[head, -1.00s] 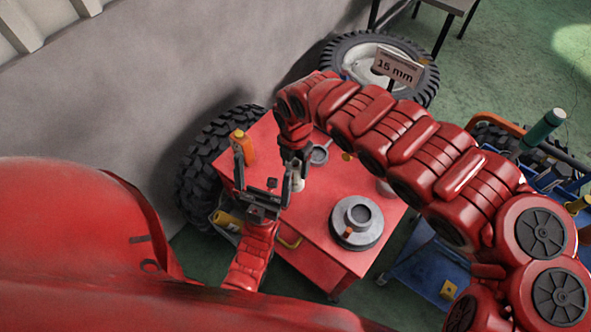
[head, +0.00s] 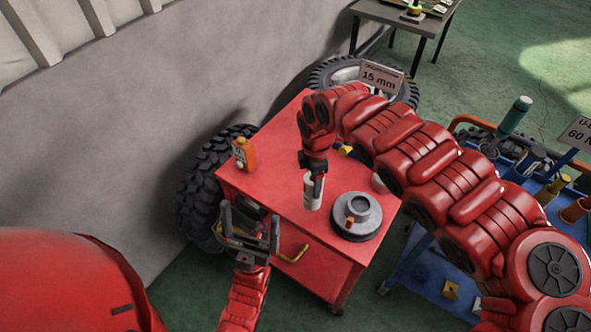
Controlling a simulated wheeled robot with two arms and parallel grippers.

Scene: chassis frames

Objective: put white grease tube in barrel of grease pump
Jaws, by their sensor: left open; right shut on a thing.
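My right gripper (head: 316,177) points down over the red cabinet top and is shut on the white grease tube (head: 312,194). The tube is upright; I cannot tell whether its base touches the top. My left gripper (head: 250,222) is open at the cabinet's near left edge, apart from the tube. A dark grey shape shows behind its fingers; I cannot tell what it is. I cannot clearly make out the grease pump or its barrel.
The red cabinet (head: 272,165) carries an orange bottle (head: 243,152) at left and a round grey stepped part (head: 356,222) right of the tube. A tyre (head: 205,180) stands behind its left side. A blue trolley (head: 415,277) stands at right.

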